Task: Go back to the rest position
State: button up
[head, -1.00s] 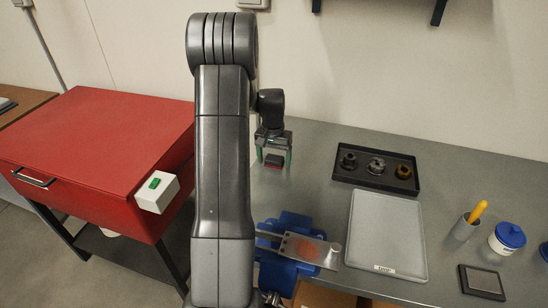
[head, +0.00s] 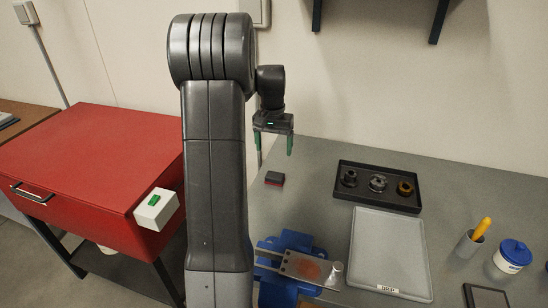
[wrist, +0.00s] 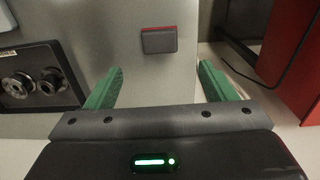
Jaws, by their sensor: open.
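My gripper (head: 275,158) hangs above the grey workbench, left of the black tray, with its green fingers pointing down. In the wrist view my gripper (wrist: 158,75) has its two green fingers wide apart, with nothing between them. A small block with a dark top and red side (head: 274,179) lies on the bench below the fingers, apart from them. In the wrist view the block (wrist: 159,41) shows beyond the fingertips, its red edge on the far side.
A black tray (head: 350,207) with three round parts and a grey flat plate (head: 388,250) lie on the bench. A blue vise (head: 270,290) with a metal plate is at the front. A red cabinet (head: 90,165) with a green-switch box (head: 155,210) stands left. The wall is behind.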

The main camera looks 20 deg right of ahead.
aim_at(274, 176)
jog(key=shift+r, duration=0.3)
notch_tip(274, 176, down, 12)
jog(key=shift+s+f+p, duration=0.1)
jog(key=shift+f+p, duration=0.1)
jog(key=shift+p, duration=0.25)
notch_tip(274, 176, up, 3)
jog(key=shift+d+r, duration=0.1)
jog(key=shift+r, duration=0.3)
